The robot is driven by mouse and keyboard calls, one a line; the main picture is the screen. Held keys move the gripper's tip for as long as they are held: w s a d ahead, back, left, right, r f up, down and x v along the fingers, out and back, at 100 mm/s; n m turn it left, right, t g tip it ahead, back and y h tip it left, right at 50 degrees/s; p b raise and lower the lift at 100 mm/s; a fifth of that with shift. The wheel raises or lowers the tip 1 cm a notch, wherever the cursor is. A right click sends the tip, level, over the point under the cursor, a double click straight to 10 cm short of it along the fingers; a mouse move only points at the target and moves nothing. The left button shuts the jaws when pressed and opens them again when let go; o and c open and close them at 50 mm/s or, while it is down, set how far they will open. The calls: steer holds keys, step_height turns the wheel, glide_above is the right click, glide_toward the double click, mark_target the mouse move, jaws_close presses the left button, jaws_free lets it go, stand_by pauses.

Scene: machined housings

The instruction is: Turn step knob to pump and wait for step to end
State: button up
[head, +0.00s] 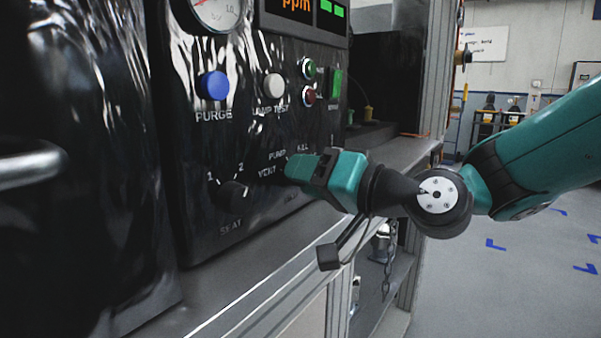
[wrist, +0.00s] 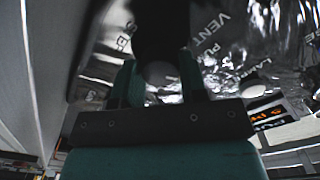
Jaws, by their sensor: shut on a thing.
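The black control panel (head: 262,130) stands at the left in the head view. My gripper (head: 292,168) reaches it from the right and is shut on the step knob, which its teal fingers hide in the head view. In the wrist view my gripper (wrist: 160,84) has one finger on each side of the dark, blurred step knob (wrist: 160,70). The VENT label and part of the PUMP label show to its right. I cannot tell where the knob points.
The black seat knob (head: 233,194), marked 1 and 2, sits left of my gripper. Above are a blue purge button (head: 213,85), a white lamp test button (head: 274,85), a green button (head: 308,68) and a red one (head: 308,95). A grey bench edge (head: 270,250) runs below.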

steer(key=shift+w+d+m, duration=0.1)
steer(key=shift+m, duration=0.2)
steer(key=o, duration=0.9)
steer(key=b+v, duration=0.6)
steer(key=v, duration=1.1)
steer(key=shift+s+d, duration=0.15)
steer(key=shift+s, duration=0.1)
